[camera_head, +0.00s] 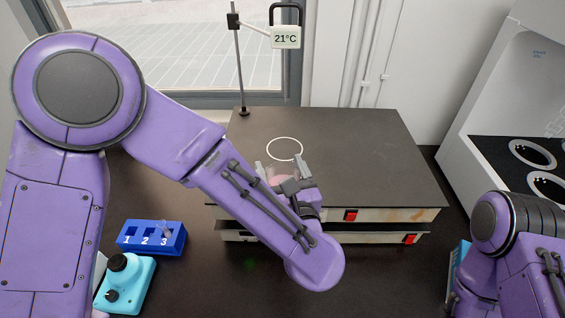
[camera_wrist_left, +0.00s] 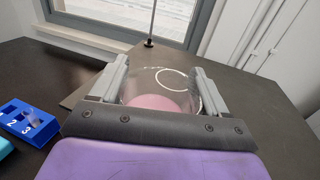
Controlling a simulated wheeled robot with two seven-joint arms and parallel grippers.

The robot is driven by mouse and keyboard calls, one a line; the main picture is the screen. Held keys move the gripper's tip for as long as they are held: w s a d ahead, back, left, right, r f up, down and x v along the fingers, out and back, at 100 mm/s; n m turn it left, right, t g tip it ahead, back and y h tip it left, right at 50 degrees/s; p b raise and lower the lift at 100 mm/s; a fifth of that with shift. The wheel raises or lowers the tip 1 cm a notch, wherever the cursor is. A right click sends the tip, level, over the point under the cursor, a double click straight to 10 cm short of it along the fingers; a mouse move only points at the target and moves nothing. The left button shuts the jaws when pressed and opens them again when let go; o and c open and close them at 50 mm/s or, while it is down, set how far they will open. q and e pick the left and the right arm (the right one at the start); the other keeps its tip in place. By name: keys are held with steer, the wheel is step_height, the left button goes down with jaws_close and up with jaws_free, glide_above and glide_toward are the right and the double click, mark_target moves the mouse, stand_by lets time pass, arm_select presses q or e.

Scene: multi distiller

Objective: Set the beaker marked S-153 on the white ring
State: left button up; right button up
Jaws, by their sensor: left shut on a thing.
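The white ring (camera_head: 285,149) is marked on the dark top of the stacked device (camera_head: 365,150). It also shows in the left wrist view (camera_wrist_left: 172,79), partly seen through the glass. My left gripper (camera_head: 283,168) is shut on a clear beaker (camera_wrist_left: 152,97) with pink contents. The beaker is in front of the ring, near the front edge of the dark top. I cannot tell whether it touches the surface. No S-153 mark can be read. In the head view the gripper hides most of the beaker. My right arm shows at the lower right, its gripper out of frame.
A display reading 21°C (camera_head: 286,38) hangs from a thin stand (camera_head: 241,70) at the back left of the device. A blue numbered rack (camera_head: 151,238) and a turquoise device (camera_head: 125,284) stand at left. A white machine (camera_head: 510,110) is at right. The right of the dark top is clear.

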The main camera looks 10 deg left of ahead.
arm_select(q)
steer(key=shift+w+a, duration=0.15)
steer(key=shift+w, duration=0.25)
steer(key=w, duration=0.3)
steer(key=shift+w+a+f, duration=0.2)
steer(key=shift+a+f, duration=0.05)
steer(key=shift+f, duration=0.1)
steer(key=w+a+b, duration=0.2)
steer(key=w, duration=0.7)
steer(key=w+a+f+b, duration=0.1)
steer(key=w+b, duration=0.2)
steer(key=w, duration=0.6)
steer(key=shift+w+a+b, duration=0.35)
steer(key=shift+a, duration=0.05)
steer(key=shift+f+b, duration=1.15)
steer(key=shift+b, duration=0.3)
